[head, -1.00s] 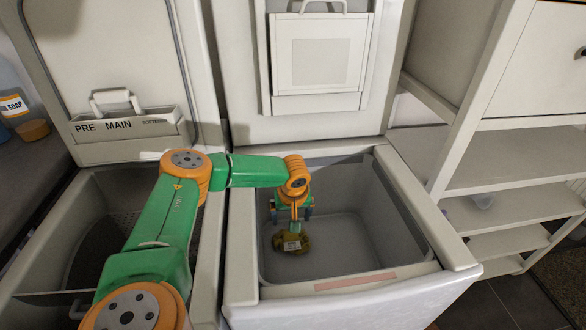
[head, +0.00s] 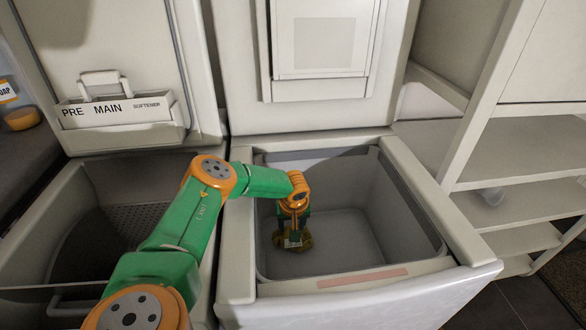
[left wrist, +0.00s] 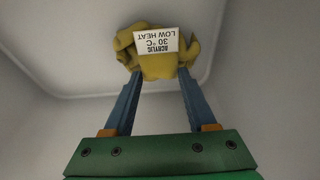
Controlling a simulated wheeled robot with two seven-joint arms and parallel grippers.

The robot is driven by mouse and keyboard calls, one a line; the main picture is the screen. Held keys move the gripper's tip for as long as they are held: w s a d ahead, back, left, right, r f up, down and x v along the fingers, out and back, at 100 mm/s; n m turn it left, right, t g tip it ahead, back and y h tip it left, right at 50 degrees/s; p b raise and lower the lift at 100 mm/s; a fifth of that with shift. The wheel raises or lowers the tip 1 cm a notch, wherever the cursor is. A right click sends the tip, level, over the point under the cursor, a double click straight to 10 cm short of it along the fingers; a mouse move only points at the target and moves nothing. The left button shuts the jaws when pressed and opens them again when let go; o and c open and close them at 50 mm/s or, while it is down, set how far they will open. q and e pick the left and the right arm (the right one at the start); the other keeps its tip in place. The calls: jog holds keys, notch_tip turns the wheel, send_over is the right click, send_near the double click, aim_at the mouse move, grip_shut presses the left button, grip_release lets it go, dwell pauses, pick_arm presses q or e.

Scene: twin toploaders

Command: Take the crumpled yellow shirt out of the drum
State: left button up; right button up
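The crumpled yellow shirt (head: 306,241) lies low in the right machine's open drum (head: 350,225), near its left side. In the left wrist view the shirt (left wrist: 158,58) is a bunched lump with a white care tag (left wrist: 156,42) reading acrylic, 30 °C, low heat. My left gripper (head: 292,238) reaches down into the drum right at the shirt. In the wrist view its blue fingers (left wrist: 160,76) are apart, with their tips overlapping the shirt's near edge; I cannot tell whether they touch it. My right gripper is not in view.
The drum's rim and front edge (head: 365,276) surround my left arm's reach. The raised lid (head: 325,60) stands behind. The left machine is open too, with a detergent drawer (head: 125,112). White shelves (head: 520,205) stand to the right.

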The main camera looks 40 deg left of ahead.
pick_arm(q)
grip_shut()
notch_tip(320, 180, up, 36)
jog(key=p, duration=3.2)
jog(key=shift+r, duration=0.25)
